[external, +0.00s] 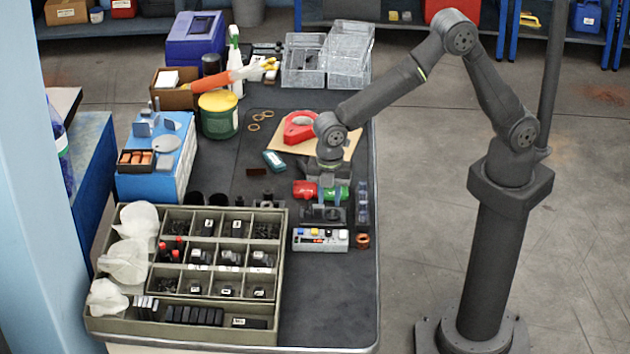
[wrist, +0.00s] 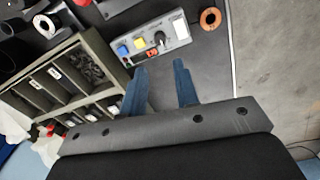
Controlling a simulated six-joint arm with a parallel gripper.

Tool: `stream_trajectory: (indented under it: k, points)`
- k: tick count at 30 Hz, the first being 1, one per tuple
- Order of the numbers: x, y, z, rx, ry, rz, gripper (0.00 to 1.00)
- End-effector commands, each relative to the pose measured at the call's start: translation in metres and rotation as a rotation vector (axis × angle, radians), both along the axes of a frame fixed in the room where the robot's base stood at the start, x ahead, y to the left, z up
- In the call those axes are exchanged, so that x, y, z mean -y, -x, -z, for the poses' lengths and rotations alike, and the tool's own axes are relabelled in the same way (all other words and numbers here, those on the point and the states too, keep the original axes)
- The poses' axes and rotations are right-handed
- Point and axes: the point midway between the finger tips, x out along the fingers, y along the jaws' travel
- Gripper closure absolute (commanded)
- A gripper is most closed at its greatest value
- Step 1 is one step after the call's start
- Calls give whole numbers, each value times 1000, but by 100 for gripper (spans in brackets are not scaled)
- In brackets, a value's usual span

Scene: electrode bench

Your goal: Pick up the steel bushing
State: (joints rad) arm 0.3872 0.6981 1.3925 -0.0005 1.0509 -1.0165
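I cannot single out the steel bushing with certainty. A small grey round piece (wrist: 45,24) at the upper left of the wrist view, just beyond the tray corner, looks like it, but it is too small to be sure. In the external view, a small dark grey piece (external: 267,198) behind the tray's far edge may be the same thing. My gripper (wrist: 162,78) is open, with two blue fingers apart and bare dark bench top between them. In the external view my gripper (external: 326,195) hangs over the bench near the red and green cylinders, its fingertips hard to make out.
A divided parts tray (external: 282,290) fills the front left. A control box (external: 320,240) with coloured knobs and a copper ring (external: 362,240) lie close by. A red cylinder (external: 305,189) is near the arm. The front right of the bench is clear.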

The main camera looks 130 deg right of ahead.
Motion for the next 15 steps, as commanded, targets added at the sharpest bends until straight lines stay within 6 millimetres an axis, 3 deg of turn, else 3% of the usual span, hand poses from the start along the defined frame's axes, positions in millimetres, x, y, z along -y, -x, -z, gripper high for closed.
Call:
stream_trajectory:
  k: [2, 6, 15]
  points:
    - [0, 0, 0, 0, 0, 0, 68]
    - [0, 0, 0, 0, 0, 0, 41]
    - [3, -2, -1, 1, 1, -2, 41]
